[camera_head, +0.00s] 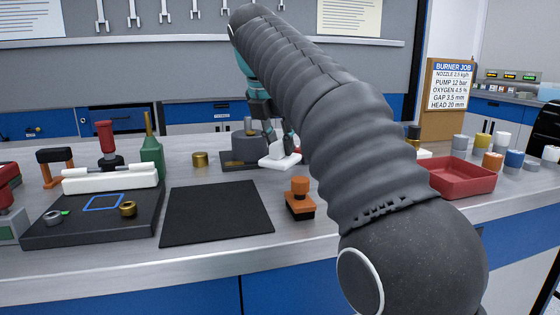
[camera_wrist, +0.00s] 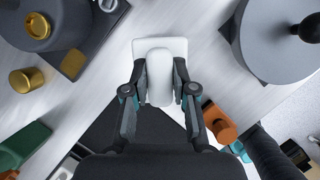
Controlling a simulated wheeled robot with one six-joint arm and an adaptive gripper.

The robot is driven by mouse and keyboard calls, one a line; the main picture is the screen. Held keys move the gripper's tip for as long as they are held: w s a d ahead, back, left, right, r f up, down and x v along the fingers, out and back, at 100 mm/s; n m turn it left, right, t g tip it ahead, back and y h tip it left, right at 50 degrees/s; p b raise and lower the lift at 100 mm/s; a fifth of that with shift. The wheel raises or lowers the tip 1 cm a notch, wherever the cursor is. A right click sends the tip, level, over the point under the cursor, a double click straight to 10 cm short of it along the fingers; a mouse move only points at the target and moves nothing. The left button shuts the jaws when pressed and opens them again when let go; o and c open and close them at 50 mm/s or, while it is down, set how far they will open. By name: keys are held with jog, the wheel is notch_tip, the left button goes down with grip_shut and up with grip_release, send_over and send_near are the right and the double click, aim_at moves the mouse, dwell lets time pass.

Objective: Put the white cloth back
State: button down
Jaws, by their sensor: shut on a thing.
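The white cloth (camera_head: 272,163) is a flat white square with a raised, rounded middle, at the back of the bench in the head view. It also shows in the wrist view (camera_wrist: 177,46), with its raised part between my fingers. My gripper (camera_head: 279,147) points down over it and is shut on that raised part; the fingers also show in the wrist view (camera_wrist: 161,92). The cloth lies at or very close to the bench top; I cannot tell whether it touches. My arm hides part of the area to its right.
A dark grey block with a round top (camera_head: 247,147) stands close left of the cloth, with a brass cup (camera_head: 200,159) beyond it. An orange-and-black stamp-like object (camera_head: 299,198) is in front. A black mat (camera_head: 215,213) lies bare front left. A red tray (camera_head: 462,180) is right.

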aim_at(275, 143)
jog(key=shift+a+f+b, duration=0.1)
jog(key=shift+f+b, duration=0.6)
jog(key=shift+f, duration=1.4)
jog(key=c, duration=0.9)
grip_release()
jog(key=shift+c, duration=0.2)
jog(key=shift+r, duration=0.1)
jog(key=shift+p+v, duration=0.7)
jog(key=shift+v, duration=3)
